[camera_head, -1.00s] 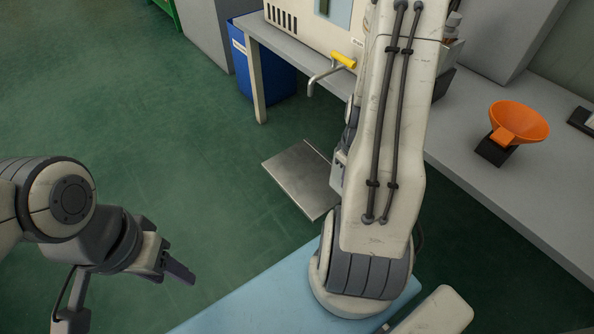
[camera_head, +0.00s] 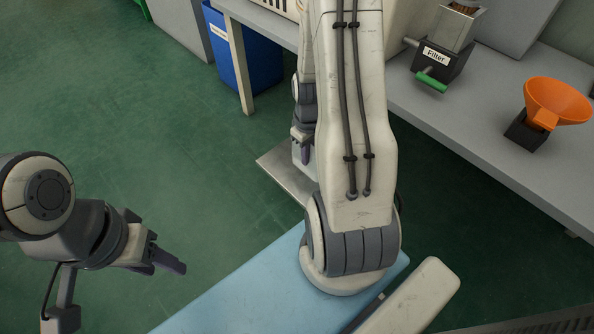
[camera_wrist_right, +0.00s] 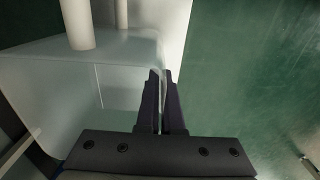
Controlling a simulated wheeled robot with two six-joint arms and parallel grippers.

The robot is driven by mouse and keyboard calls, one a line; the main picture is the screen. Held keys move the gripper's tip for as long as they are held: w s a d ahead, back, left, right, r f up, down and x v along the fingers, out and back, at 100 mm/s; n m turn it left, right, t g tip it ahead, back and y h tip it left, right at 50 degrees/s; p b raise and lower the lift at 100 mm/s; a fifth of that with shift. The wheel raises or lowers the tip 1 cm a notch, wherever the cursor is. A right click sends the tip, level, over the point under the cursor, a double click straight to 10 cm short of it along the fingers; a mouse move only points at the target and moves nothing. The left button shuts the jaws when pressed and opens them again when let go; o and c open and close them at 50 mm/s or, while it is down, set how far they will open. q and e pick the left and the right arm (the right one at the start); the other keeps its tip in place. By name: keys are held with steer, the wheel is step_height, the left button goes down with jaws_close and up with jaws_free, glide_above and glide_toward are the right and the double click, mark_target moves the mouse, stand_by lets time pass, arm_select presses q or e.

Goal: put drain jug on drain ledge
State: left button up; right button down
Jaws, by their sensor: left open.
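The drain jug (camera_wrist_right: 120,75) is a translucent, pale container filling the left of the right wrist view. My right gripper (camera_wrist_right: 162,75) has its dark fingers close together around the jug's thin wall. In the head view my right gripper (camera_head: 304,154) is low beside the bench, with a pale bit of the jug showing next to it; my own arm hides the rest. A flat grey metal plate (camera_head: 283,176), seemingly the drain ledge, lies just below it, partly covered by my arm. My left gripper (camera_head: 168,260) is open and empty at the lower left.
A grey bench (camera_head: 470,140) runs along the right, carrying a box labelled Filter (camera_head: 443,62) with a green handle and an orange funnel (camera_head: 556,101). A blue bin (camera_head: 245,60) stands under the bench. The green floor (camera_head: 150,130) at left is clear.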

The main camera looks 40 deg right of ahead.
steer(key=w+f+b, duration=0.1)
steer(key=f, duration=0.1)
steer(key=a+f+b, duration=0.1)
steer(key=f+b, duration=0.1)
steer(key=w+f+b, duration=0.1)
steer(key=f, duration=0.1)
steer(key=shift+w+a+f+b, duration=0.1)
steer(key=shift+w+a+b, duration=0.15)
steer(key=shift+w+b, duration=0.1)
arm_select(q)
step_height(320, 180, down, 5)
steer(key=shift+f, duration=0.15)
arm_select(e)
steer(key=shift+r, duration=0.2)
steer(key=shift+f, duration=0.15)
steer(key=c, duration=1.1)
jaws_free()
steer(key=shift+o, duration=0.2)
